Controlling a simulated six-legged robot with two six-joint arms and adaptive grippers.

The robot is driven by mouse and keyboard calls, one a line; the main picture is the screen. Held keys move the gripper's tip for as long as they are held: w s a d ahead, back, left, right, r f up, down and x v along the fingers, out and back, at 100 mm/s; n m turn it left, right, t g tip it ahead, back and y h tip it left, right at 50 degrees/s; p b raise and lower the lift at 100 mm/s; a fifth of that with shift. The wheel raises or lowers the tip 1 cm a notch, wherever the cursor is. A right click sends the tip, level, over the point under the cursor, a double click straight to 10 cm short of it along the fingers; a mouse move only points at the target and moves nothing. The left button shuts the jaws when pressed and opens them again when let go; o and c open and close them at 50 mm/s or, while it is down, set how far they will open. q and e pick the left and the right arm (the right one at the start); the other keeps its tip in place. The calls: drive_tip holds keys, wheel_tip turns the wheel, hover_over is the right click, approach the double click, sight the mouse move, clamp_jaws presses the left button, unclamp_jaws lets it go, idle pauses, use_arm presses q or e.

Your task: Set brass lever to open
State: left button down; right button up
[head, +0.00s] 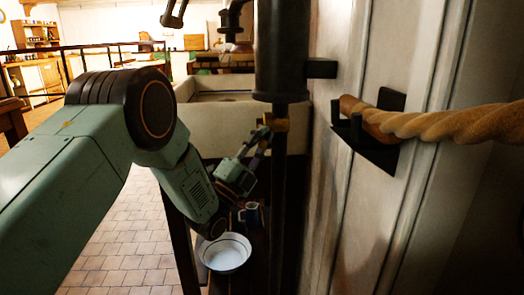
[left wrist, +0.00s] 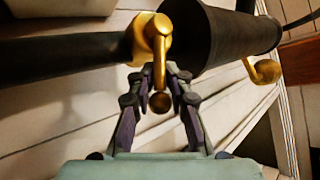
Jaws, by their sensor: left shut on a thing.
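The brass lever (left wrist: 160,75) is a short curved arm with a round knob, on a brass fitting (left wrist: 150,38) of the dark pump pipe. In the head view the brass fitting (head: 275,123) shows on the pipe just below the thick dark cylinder. My left gripper (left wrist: 160,76) is shut on the lever, its fingers on either side of the arm and the knob between them. In the head view my left gripper (head: 262,138) reaches up beside the fitting; the lever itself is hard to make out there. My right gripper is not in view.
The dark pump cylinder (head: 282,50) stands close to the pale wall. A white bowl (head: 225,253) and a mug (head: 251,213) sit below. A thick rope (head: 455,124) runs to a dark wall bracket (head: 370,145) at right. Tiled floor (head: 115,235) is clear at left.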

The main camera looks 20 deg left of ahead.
use_arm(q)
drive_tip(key=shift+w+a+f+m+g+h+b, duration=0.15)
drive_tip(key=shift+f+m+h+b, duration=0.15)
drive_tip(key=shift+m+h+b, duration=0.6)
drive_tip(key=shift+w+d+f+m+g+h+b, duration=0.1)
drive_tip(key=shift+f+m+g+h+b, duration=0.2)
drive_tip(key=shift+m+h+b, duration=0.5)
drive_tip(key=shift+w+a+f+m+g+h+b, duration=0.1)
drive_tip(key=shift+f+m+h+b, duration=0.25)
drive_tip(key=shift+m+h+b, duration=0.5)
drive_tip(key=shift+m+h, duration=0.25)
drive_tip(key=shift+m, duration=0.2)
drive_tip(key=c, duration=1.4)
unclamp_jaws()
drive_tip(key=shift+r, duration=0.1)
